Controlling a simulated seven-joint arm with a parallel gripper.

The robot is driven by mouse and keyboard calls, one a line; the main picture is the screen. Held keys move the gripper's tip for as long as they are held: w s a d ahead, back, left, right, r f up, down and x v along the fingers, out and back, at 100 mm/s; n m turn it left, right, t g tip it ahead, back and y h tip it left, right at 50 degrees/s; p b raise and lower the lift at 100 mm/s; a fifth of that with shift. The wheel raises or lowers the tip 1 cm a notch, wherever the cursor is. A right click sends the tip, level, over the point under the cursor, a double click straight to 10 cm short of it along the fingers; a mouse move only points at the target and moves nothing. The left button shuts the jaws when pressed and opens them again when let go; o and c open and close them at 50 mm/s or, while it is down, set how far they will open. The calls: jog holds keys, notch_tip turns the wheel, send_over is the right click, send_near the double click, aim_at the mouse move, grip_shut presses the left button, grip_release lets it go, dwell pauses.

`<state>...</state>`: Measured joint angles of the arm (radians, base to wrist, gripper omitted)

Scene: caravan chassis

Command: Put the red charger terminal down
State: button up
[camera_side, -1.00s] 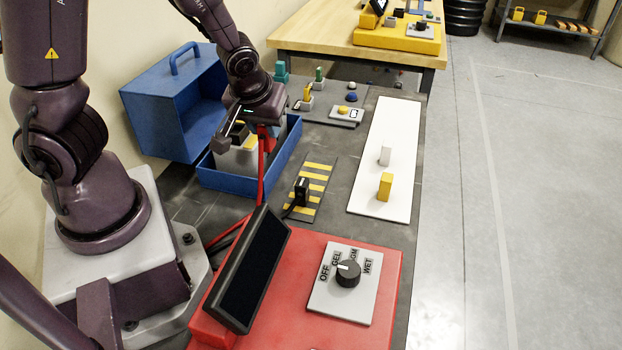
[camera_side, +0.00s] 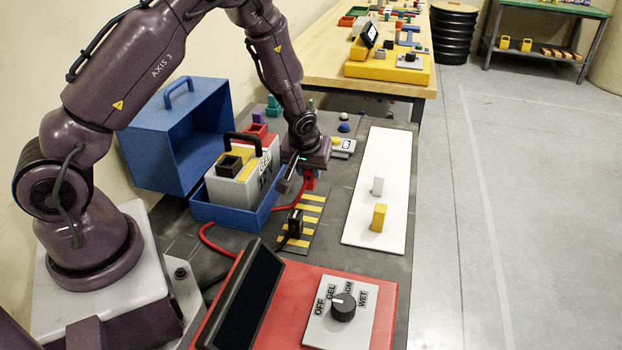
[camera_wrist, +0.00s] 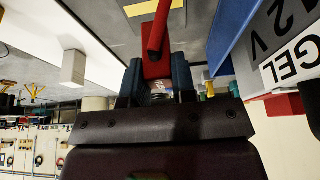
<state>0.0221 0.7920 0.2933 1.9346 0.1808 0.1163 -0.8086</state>
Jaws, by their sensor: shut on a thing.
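My gripper (camera_side: 306,177) is shut on the red charger terminal (camera_side: 310,182), just beyond the far end of the black-and-yellow striped mat (camera_side: 313,208). In the wrist view the terminal (camera_wrist: 156,66) sits between the two dark fingers, with its red cable leading away. Whether it touches the surface, I cannot tell. The red cable (camera_side: 277,207) runs past the blue tray to the charger. A black terminal (camera_side: 295,223) stands on the striped mat. The red charger (camera_side: 375,335) has a dark screen and a dial.
A grey battery (camera_side: 256,185) with a black handle stands in the blue tray (camera_side: 232,219), left of my gripper. The open blue lid (camera_side: 150,135) is behind. A white board (camera_side: 361,215) with a white block (camera_side: 378,186) and a yellow block (camera_side: 379,218) lies to the right.

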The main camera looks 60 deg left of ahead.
aim_at(311, 179)
jog(key=shift+w+f, duration=0.15)
jog(key=shift+f, duration=1.55)
jog(key=o, duration=0.9)
jog(key=shift+f, duration=0.15)
jog(key=shift+o, duration=0.2)
jog(key=s+d+r+m+h, duration=0.1)
jog(key=s+d+r, duration=0.2)
jog(key=r, duration=0.5)
jog(key=s+d+r+m+t+h, duration=0.1)
jog(key=s+d+r, duration=0.25)
jog(key=r, duration=0.45)
jog(key=s+d+r+m, duration=0.15)
jog(key=s+r, duration=0.25)
jog(key=r, duration=0.5)
jog(key=s+d+r+m, duration=0.2)
jog(key=s+r, duration=0.1)
jog(key=s, duration=0.3)
jog(key=s+d+r+m+t+h, duration=0.1)
jog(key=s+d+r+m, duration=0.2)
jog(key=s, duration=0.3)
jog(key=shift+r, duration=0.4)
